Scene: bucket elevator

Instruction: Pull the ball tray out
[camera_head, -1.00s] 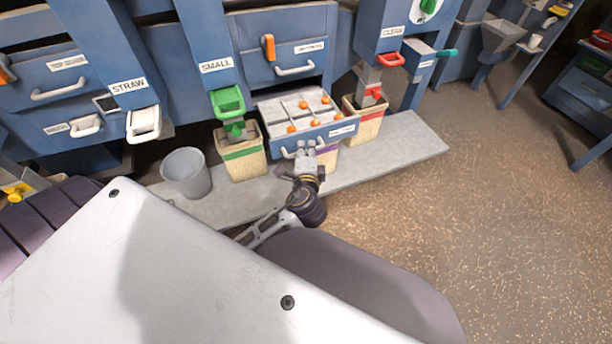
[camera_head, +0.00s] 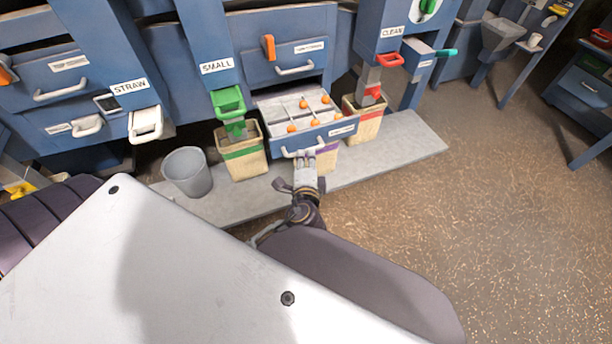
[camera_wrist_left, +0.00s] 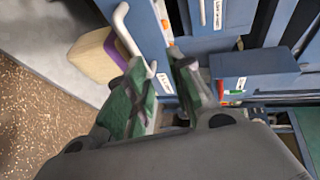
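The ball tray (camera_head: 276,112) is a blue-fronted drawer with a pale, divided inside holding several orange balls. It stands pulled out of the cabinet in the head view. Its white handle (camera_head: 303,152) is on the front, and a pale curved handle (camera_wrist_left: 126,32) shows in the left wrist view. My left gripper (camera_head: 309,157) is just below and in front of the handle. In the left wrist view its green-padded fingers (camera_wrist_left: 166,72) are spread apart, with the blue front beyond. The handle runs down beside the left finger; I cannot tell whether they touch. My right gripper is not in view.
Bins with green (camera_head: 240,156), purple (camera_head: 327,160) and red (camera_head: 364,122) bands stand on a low grey ledge (camera_head: 400,150) beneath the cabinet. A grey bucket (camera_head: 187,173) is at left. A closed drawer (camera_head: 284,60) is above the tray. The floor at right is clear.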

